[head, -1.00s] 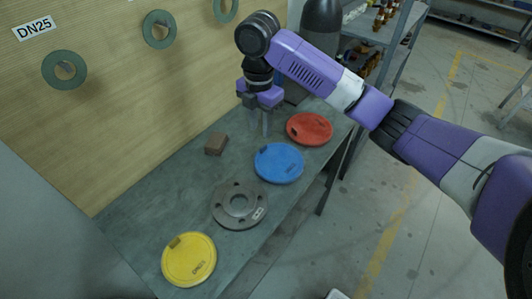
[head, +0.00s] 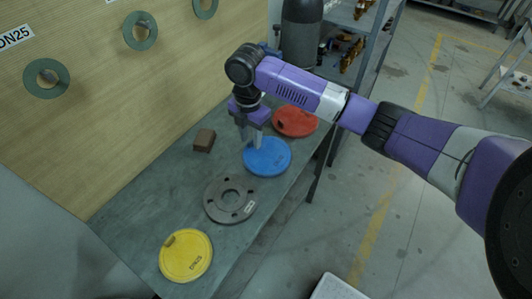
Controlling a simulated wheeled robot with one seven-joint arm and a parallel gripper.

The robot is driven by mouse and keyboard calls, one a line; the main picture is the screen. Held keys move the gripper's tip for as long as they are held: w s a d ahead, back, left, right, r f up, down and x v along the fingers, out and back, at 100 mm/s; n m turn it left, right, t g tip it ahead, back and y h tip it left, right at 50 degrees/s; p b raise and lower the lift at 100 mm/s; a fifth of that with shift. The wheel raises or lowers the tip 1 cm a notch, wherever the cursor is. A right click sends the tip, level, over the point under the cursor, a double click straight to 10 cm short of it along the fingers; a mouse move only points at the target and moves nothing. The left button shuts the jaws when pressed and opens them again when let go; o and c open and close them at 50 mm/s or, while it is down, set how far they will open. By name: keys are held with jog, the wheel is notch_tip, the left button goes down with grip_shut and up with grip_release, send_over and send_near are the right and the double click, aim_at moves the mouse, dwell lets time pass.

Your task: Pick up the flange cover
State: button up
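Three round flange covers lie flat on the grey bench. The blue cover (head: 272,160) is in the middle, the red cover (head: 297,122) is behind it to the right, and the yellow cover (head: 186,256), marked DN25, is at the front left. My gripper (head: 251,142) points down at the left rim of the blue cover. Its two pale fingers look apart with nothing between them. I cannot tell whether the fingertips touch the cover.
A grey metal flange (head: 215,208) with bolt holes lies between the blue and yellow covers. A brown block (head: 204,140) sits near the wooden panel (head: 150,90), which carries green rings. A dark cylinder (head: 300,35) stands behind. The bench's left front is clear.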

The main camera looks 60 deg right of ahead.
grip_shut()
